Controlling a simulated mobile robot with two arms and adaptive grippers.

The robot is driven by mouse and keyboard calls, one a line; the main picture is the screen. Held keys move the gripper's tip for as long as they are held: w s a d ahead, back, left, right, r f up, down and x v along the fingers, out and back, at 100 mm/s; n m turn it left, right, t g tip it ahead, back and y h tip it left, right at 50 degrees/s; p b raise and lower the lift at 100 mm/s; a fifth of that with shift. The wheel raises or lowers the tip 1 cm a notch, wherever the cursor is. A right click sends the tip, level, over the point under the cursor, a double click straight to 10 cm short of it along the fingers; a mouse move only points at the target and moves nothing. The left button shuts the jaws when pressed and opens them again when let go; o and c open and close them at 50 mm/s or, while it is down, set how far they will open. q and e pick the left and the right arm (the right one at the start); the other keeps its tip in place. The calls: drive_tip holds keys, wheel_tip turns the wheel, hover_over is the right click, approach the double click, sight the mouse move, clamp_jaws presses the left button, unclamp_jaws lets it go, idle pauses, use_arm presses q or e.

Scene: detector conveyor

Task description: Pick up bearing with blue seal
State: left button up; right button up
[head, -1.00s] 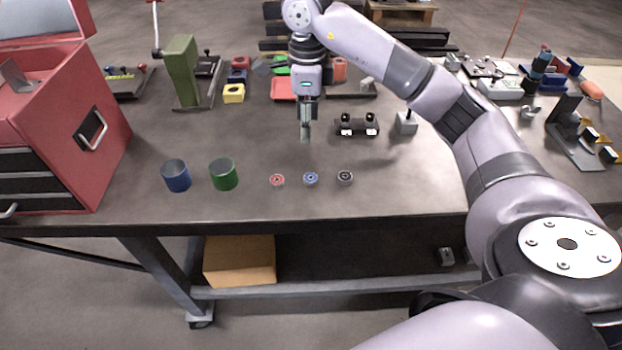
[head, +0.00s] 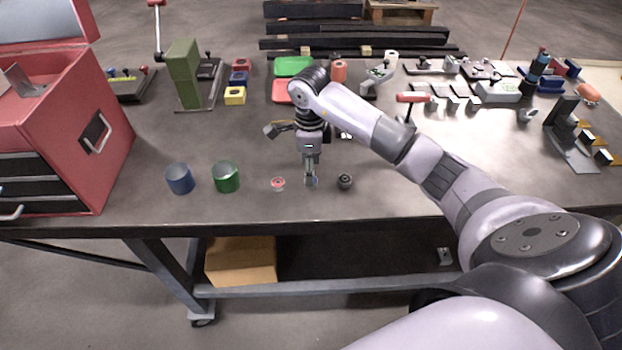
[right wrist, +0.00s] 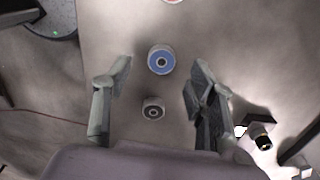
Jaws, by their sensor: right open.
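The bearing with the blue seal (right wrist: 161,60) lies flat on the table in the right wrist view, between and slightly beyond my fingertips. In the head view it is mostly hidden behind my right gripper (head: 311,180). My right gripper points down over it, open and empty; its fingers also show in the right wrist view (right wrist: 162,72). I cannot tell whether the fingers reach down around the bearing. A red-sealed bearing (head: 278,184) lies to the left. A dark-sealed bearing (head: 345,182) lies to the right and also shows in the right wrist view (right wrist: 153,108). My left gripper is not in view.
A blue cup (head: 180,179) and a green cup (head: 227,177) stand left of the bearings. A red toolbox (head: 65,130) fills the table's left end. Fixtures and trays line the back. The table's front strip (head: 400,209) is clear.

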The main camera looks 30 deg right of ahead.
drive_tip(key=f, duration=0.1)
drive_tip(key=f+p, duration=0.1)
drive_tip(key=f, duration=0.1)
drive_tip(key=shift+d+f, duration=0.2)
drive_tip(key=shift+f, duration=0.4)
drive_tip(key=shift+c, duration=0.3)
clamp_jaws()
